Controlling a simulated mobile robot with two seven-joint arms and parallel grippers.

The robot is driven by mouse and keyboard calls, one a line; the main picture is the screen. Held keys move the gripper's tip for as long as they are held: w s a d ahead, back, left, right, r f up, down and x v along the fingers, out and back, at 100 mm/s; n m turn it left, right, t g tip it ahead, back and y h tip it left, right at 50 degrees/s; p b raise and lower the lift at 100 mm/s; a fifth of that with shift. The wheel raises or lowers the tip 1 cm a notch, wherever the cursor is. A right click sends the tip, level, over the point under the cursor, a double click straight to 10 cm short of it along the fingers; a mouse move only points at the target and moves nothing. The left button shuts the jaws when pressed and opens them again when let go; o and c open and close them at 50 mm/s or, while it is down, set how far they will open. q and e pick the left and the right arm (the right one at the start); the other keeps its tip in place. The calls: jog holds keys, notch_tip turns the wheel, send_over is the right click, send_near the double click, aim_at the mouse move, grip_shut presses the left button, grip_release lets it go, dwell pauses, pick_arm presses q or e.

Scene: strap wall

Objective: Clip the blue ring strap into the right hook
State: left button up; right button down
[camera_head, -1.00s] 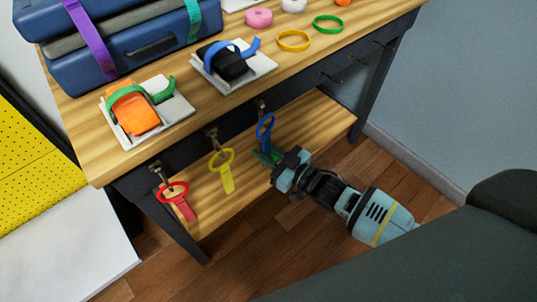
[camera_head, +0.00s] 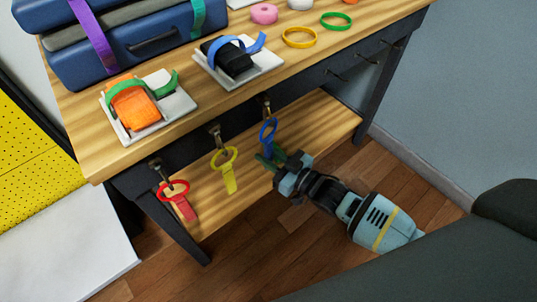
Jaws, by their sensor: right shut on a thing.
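The blue ring strap (camera_head: 268,133) is upright just below the right hook (camera_head: 266,107) on the front of the workbench. The top of its ring is at the hook's lower end; I cannot tell whether the hook passes through it. My right gripper (camera_head: 270,161) is shut on the strap's lower part, which its fingers mostly hide. The yellow ring strap (camera_head: 228,172) is at the middle hook (camera_head: 215,134) and the red ring strap (camera_head: 183,205) at the left hook (camera_head: 157,168). My left gripper is not in view.
The benchtop (camera_head: 95,160) carries blue cases (camera_head: 130,50), two trays with strapped orange and black items, and several coloured rings and rolls. A lower wooden shelf (camera_head: 310,130) lies below the hooks. Open floor is at the right.

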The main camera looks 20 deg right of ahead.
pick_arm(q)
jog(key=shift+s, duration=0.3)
pick_arm(e)
jog(key=c, duration=1.1)
grip_release()
jog(key=shift+c, duration=0.2)
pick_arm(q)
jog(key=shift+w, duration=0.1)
pick_arm(e)
jog(key=shift+s+d, duration=0.15)
jog(key=shift+s, duration=0.05)
jog(key=p+v, duration=0.1)
jog(key=v, duration=0.5)
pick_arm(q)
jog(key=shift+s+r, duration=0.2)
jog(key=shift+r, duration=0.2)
pick_arm(e)
jog(key=shift+s+d, duration=0.35)
jog(key=shift+s, duration=0.2)
